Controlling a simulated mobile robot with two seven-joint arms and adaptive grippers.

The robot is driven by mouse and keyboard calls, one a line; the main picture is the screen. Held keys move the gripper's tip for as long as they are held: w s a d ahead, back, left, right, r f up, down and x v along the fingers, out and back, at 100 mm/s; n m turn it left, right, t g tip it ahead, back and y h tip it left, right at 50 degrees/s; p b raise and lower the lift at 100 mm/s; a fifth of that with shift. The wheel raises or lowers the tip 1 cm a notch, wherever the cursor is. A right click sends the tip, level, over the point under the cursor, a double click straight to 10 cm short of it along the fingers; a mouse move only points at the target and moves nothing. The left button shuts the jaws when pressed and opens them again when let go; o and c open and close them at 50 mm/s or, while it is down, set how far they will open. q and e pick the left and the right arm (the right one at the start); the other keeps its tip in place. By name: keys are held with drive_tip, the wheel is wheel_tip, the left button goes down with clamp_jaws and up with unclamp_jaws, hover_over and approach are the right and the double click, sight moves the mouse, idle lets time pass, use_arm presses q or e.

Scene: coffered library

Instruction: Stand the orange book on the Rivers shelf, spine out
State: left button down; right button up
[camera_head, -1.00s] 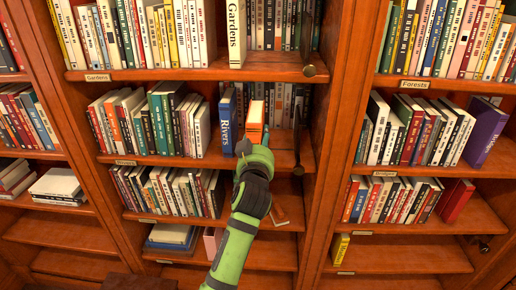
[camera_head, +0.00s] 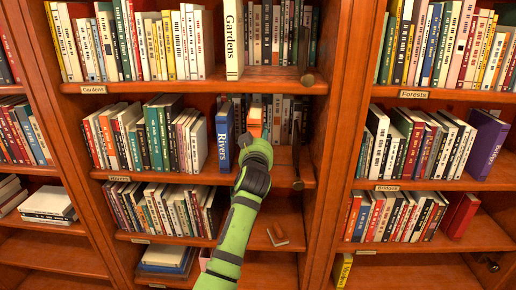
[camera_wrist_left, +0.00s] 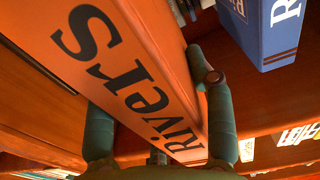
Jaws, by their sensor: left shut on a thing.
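The orange book (camera_head: 255,119) is upright in the bay of the Rivers shelf (camera_head: 292,170), right of a blue Rivers book (camera_head: 223,138) with a gap between them. My left gripper (camera_head: 257,148) is shut on it from the front. In the left wrist view the orange book (camera_wrist_left: 125,70) shows its "Rivers" spine towards me, between the two fingers of my left gripper (camera_wrist_left: 155,95). The blue book (camera_wrist_left: 275,30) is at the upper right there. The gripper hides the orange book's lower end in the head view, so I cannot tell whether it touches the board. My right gripper is not in view.
A row of books (camera_head: 150,133) fills the shelf's left part. More books (camera_head: 285,115) stand behind at the back. A small reddish-brown book (camera_head: 278,234) lies on the shelf below. The Rivers shelf is clear right of my gripper.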

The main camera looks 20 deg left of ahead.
use_arm(q)
drive_tip(key=b+x, duration=0.6)
drive_tip(key=x, duration=0.1)
idle(0.3)
drive_tip(key=shift+f+b, duration=0.5)
drive_tip(key=shift+b, duration=0.2)
idle(0.3)
drive_tip(key=shift+c, duration=2)
unclamp_jaws()
drive_tip(key=shift+s, duration=0.15)
